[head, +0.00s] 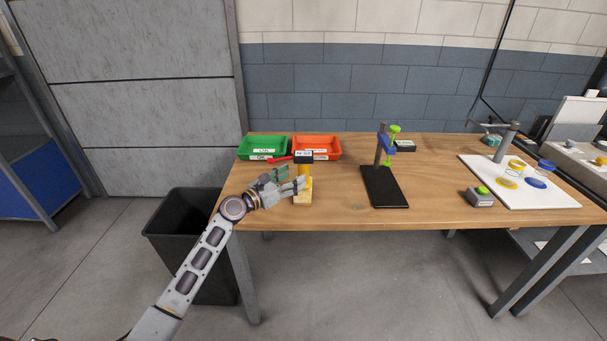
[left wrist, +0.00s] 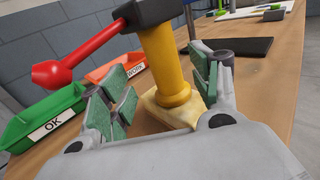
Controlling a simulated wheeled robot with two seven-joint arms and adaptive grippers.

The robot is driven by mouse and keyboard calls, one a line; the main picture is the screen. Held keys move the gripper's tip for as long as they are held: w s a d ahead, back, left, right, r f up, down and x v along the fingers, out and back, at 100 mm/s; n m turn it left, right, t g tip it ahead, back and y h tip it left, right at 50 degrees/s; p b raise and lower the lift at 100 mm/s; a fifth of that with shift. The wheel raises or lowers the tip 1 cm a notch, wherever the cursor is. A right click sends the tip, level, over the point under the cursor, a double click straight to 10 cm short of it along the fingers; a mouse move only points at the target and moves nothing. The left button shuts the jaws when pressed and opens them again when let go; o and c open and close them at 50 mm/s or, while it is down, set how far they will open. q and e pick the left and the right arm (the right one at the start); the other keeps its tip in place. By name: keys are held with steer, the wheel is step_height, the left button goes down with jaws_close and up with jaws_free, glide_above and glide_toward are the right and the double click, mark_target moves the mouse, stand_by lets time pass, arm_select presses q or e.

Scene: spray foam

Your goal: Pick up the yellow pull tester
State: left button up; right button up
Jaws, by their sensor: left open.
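The yellow pull tester (head: 304,171) stands upright on the table in the head view, with a black top, a red handle (head: 279,160) to its left and a pale yellow base (head: 303,194). My left gripper (head: 296,184) is open at the column, with a green-padded finger on either side. I cannot tell whether either finger touches it. My right gripper is not in view.
A green OK tray (head: 244,142) and an orange tray (head: 333,145) sit behind the tester on the wooden table (head: 440,208). A black stand (head: 383,187) is to the right. Farther right is a white board (head: 540,197) with yellow and blue parts. A black bin (head: 165,225) stands left.

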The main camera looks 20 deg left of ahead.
mark_target(299, 175)
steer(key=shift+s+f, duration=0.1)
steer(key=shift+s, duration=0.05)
arm_select(q)
steer(key=shift+w+d, duration=0.1)
steer(key=shift+w+d, duration=0.1)
steer(key=shift+w, duration=0.05)
steer(key=shift+w+d+r, duration=0.1)
steer(key=shift+w+d, duration=0.35)
steer(key=shift+w, duration=0.05)
steer(key=shift+b+x, duration=0.4)
steer(key=shift+x, duration=0.9)
steer(key=shift+w+d, duration=0.2)
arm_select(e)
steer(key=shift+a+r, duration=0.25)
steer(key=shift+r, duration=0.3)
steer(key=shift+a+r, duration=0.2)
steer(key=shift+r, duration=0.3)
arm_select(q)
steer(key=shift+c, duration=0.2)
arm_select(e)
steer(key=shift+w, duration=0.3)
